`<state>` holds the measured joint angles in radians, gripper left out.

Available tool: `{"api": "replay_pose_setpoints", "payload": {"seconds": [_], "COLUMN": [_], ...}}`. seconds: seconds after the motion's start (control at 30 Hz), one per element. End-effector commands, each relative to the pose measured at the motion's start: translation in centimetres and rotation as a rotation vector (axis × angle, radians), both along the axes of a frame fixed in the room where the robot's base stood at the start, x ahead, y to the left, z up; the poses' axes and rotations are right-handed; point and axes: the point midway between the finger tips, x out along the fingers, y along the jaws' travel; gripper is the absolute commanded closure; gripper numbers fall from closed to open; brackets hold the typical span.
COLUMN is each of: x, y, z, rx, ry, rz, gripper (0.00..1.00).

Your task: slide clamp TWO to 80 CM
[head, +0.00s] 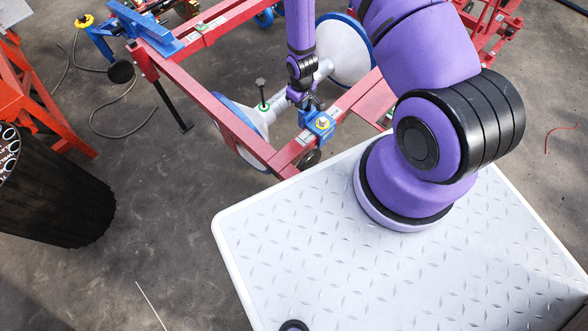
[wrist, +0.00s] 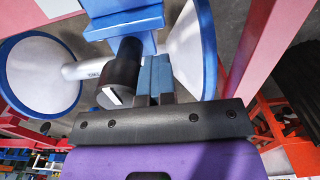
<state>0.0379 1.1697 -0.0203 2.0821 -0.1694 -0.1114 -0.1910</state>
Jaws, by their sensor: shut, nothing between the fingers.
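My gripper (head: 303,96) is just behind the clamp in the head view. In the wrist view, its closed fingers (wrist: 157,75) are beside the knob, to the right, with nothing between them. Whether they touch the knob or clamp I cannot tell. No clamp number or centimetre mark is readable.
A grey spool (head: 268,112) with blue-rimmed discs lies inside the red frame. Another blue block (head: 182,45) sits on the far left rail. A white tread-plate platform (head: 300,250) lies in front. A dark cylinder (head: 60,200) stands at left, and cables lie on the floor.

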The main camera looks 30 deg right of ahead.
Motion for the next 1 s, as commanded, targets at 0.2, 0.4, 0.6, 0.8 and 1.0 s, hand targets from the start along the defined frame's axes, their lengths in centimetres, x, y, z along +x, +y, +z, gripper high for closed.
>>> {"api": "replay_pose_setpoints", "payload": {"seconds": [0.2,0.4,0.6,0.8,1.0], "x": [0.3,0.4,0.3,0.0,-0.1], "y": [-0.6,-1.0,-0.6,0.1,0.2], "z": [0.0,0.0,0.0,0.0,0.5], "rx": [-0.001,-0.001,-0.001,0.000,0.000], "ry": [-0.003,-0.003,-0.001,0.000,-0.001], "rz": [-0.001,0.000,0.001,0.000,0.000], "gripper": [1.00,1.00,1.00,1.00,1.00]}}
